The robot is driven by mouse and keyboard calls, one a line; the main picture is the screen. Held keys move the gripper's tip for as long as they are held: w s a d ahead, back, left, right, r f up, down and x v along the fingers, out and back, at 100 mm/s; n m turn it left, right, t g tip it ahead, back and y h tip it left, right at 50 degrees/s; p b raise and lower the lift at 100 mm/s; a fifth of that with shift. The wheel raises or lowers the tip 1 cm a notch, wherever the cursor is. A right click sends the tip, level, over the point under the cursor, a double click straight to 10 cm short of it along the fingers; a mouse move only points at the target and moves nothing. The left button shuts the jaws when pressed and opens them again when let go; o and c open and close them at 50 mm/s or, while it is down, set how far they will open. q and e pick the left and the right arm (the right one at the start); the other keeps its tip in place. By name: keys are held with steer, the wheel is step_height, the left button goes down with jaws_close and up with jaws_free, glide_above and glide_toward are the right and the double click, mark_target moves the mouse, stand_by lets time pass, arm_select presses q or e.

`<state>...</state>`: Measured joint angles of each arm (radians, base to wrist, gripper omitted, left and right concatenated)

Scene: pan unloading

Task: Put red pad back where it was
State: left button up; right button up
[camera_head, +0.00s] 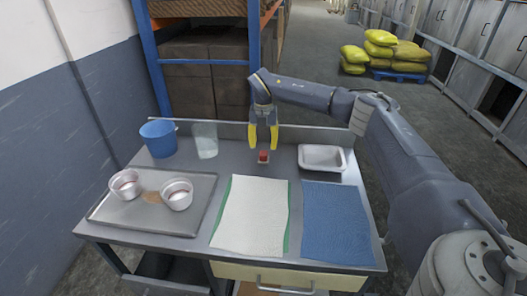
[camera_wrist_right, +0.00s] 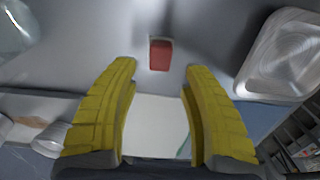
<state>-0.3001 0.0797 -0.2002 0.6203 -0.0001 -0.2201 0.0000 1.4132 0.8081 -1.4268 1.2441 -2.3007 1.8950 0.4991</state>
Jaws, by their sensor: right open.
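The red pad (camera_head: 263,155) is a small red block on the metal table, behind the white cloth. It also shows in the right wrist view (camera_wrist_right: 160,55), with a thin pale edge around its top. It lies just beyond the fingertips and between their lines, not touched by them as far as I can see. My right gripper (camera_head: 263,146) has yellow fingers pointing down above the pad. In the right wrist view its fingers (camera_wrist_right: 161,66) are spread apart with nothing between them. My left gripper is not in view.
A white tray (camera_head: 322,148) stands right of the pad. A clear container (camera_head: 205,140) and a blue bucket (camera_head: 158,139) stand to the left. A metal pan (camera_head: 112,213) holds two white cups. The white cloth (camera_head: 252,212) and blue cloth (camera_head: 336,222) lie in front.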

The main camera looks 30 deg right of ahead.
mark_target(263, 154)
step_height(263, 154, up, 7)
steer(key=shift+r, duration=0.2)
steer(key=shift+a, duration=0.1)
stand_by(0.5)
